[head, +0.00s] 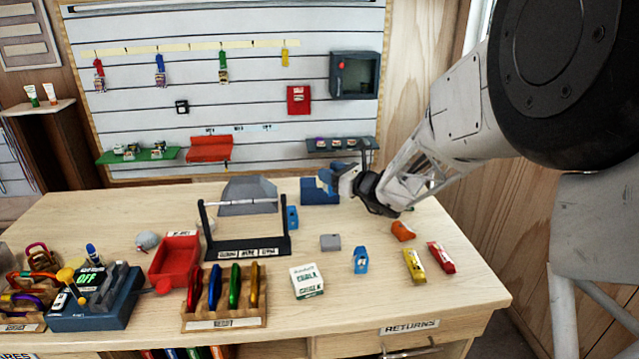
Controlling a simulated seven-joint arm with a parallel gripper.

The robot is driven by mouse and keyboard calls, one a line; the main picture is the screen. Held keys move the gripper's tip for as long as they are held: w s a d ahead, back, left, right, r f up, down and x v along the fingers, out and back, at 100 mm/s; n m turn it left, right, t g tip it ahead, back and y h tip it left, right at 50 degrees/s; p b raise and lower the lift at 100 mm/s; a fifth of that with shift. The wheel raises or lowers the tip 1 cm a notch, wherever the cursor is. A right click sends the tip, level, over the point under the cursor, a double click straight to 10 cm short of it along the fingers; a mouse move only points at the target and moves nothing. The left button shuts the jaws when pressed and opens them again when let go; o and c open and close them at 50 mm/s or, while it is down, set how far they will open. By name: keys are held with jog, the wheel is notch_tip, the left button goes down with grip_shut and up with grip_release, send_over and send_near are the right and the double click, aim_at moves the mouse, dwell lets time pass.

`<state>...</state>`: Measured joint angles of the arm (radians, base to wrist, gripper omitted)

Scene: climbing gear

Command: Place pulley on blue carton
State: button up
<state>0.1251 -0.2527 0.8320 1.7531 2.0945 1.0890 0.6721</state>
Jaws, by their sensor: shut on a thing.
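The blue carton (318,192) stands on the bench toward the back, right of the grey slanted block. My gripper (344,178) is at the right side of the carton's top, in front of the back wall. It is shut on a small blue thing (338,168), which looks like the pulley. The thing shows just above the carton's upper right part. My gripper partly hides it, and I cannot tell whether it touches the carton.
A grey block (330,242), a blue device (361,260), an orange piece (402,230), a chalk box (308,281) and yellow (414,264) and red (441,257) packets lie in front. A black rack (245,247) stands left. The bench's right rear is clear.

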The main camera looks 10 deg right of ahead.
jog(key=shift+s+a, duration=0.1)
jog(key=shift+a, duration=0.1)
dwell(0.4)
send_over(319, 182)
jog(key=shift+f, duration=0.75)
jog(key=shift+f, duration=0.1)
jog(key=shift+f, duration=1.6)
jog(key=shift+f, duration=0.15)
jog(key=o, duration=1)
jog(key=shift+o, duration=0.2)
jog(key=v, duration=1.2)
jog(key=shift+d, duration=0.2)
